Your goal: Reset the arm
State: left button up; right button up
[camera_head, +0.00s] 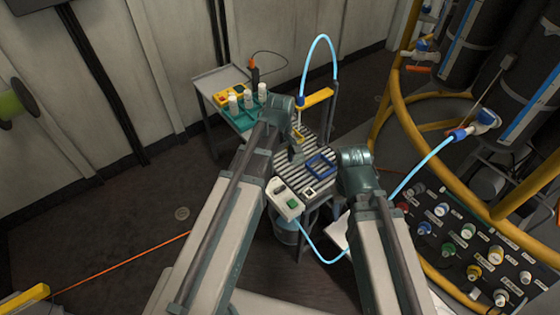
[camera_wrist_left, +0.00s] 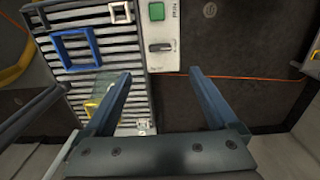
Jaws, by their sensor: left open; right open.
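My left arm comes in from the lower left of the head view, and its gripper (camera_head: 296,154) hangs over the slatted table (camera_head: 318,185). In the left wrist view the two fingers of this gripper (camera_wrist_left: 160,76) are wide apart with nothing between them. The table's slats (camera_wrist_left: 75,20) and a white control box with a green button (camera_wrist_left: 158,30) lie beyond the fingertips. My right arm comes in from the lower right of the head view and bends at the table's right side. Its gripper is hidden behind the arm.
A blue square frame (camera_head: 321,166) and a small white frame (camera_head: 310,191) lie on the slats. The control box (camera_head: 285,199) sits at the table's front left. A side cart (camera_head: 212,82) holds white bottles. A yellow rail (camera_head: 395,100) and connector panel (camera_head: 430,230) stand at right.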

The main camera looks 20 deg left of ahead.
dwell(0.4)
pick_arm(q)
jog(key=s+d+r+m+y+p, duration=0.1)
jog(key=s+d+r+m+p, duration=0.6)
jog(key=s+d+m, duration=0.3)
jog(key=s+m, duration=0.3)
jog(key=m, duration=0.1)
jog(key=shift+s+r, duration=0.1)
dwell(1.5)
